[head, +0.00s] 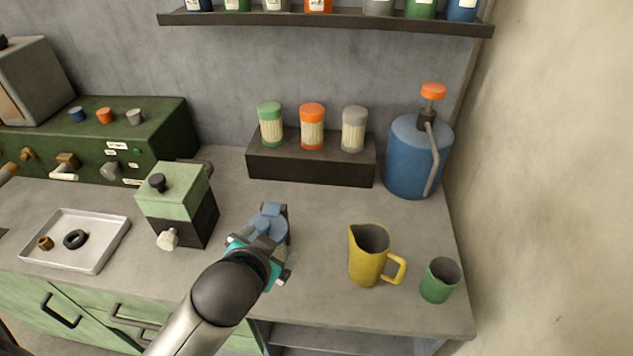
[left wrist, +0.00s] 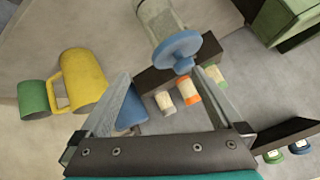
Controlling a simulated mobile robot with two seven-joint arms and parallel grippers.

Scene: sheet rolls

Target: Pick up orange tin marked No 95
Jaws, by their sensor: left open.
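An orange tin (head: 318,5) with a pale label stands on the high wall shelf, its top cut off by the frame. Its number cannot be read. A jar with an orange lid and ribbed pale body (head: 312,127) stands on the dark riser; it also shows in the left wrist view (left wrist: 187,92). My left gripper (head: 268,228) is over the counter in front of the riser, well below the shelf. In the left wrist view its fingers (left wrist: 163,74) are spread and empty, with a blue-lidded glass jar (left wrist: 179,48) just beyond the tips. My right gripper is out of view.
The wall shelf (head: 330,20) holds several other tins. The dark riser (head: 310,167) also holds green- and grey-lidded jars. A blue pump tank (head: 410,160), yellow jug (head: 368,260) and green cup (head: 440,280) stand right. A green grinder box (head: 175,195) and tray (head: 95,255) are left.

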